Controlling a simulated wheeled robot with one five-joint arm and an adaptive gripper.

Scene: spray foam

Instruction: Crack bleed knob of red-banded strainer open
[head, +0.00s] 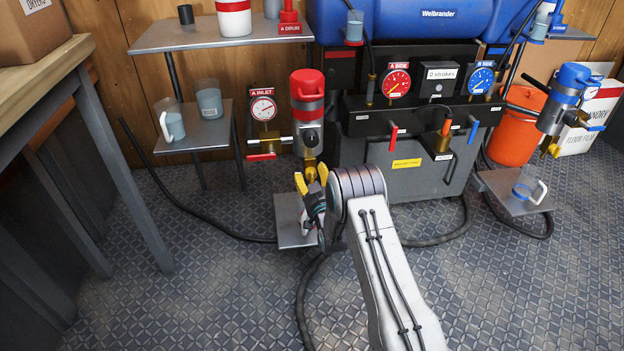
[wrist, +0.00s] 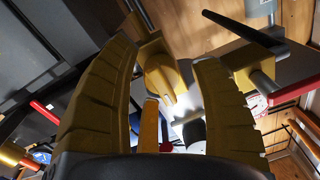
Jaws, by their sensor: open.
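The red-banded strainer (head: 308,113) stands upright left of the dark machine, with a red cap and a grey body. Its brass bleed knob (wrist: 160,76) shows in the wrist view as a round piece with a raised ridge across its face. My gripper (head: 311,178) is just below the strainer, with its yellow fingers spread. In the wrist view my gripper (wrist: 170,57) is open, with one finger on each side of the knob and visible gaps between. In the head view the knob is small and partly hidden by my fingers.
A red-handled valve (head: 262,157) and the A INLET gauge (head: 263,108) are left of the strainer. A small grey stand (head: 291,222) is below. The blue-banded strainer (head: 558,100) is far right. A dark handle (wrist: 243,32) passes near my right finger.

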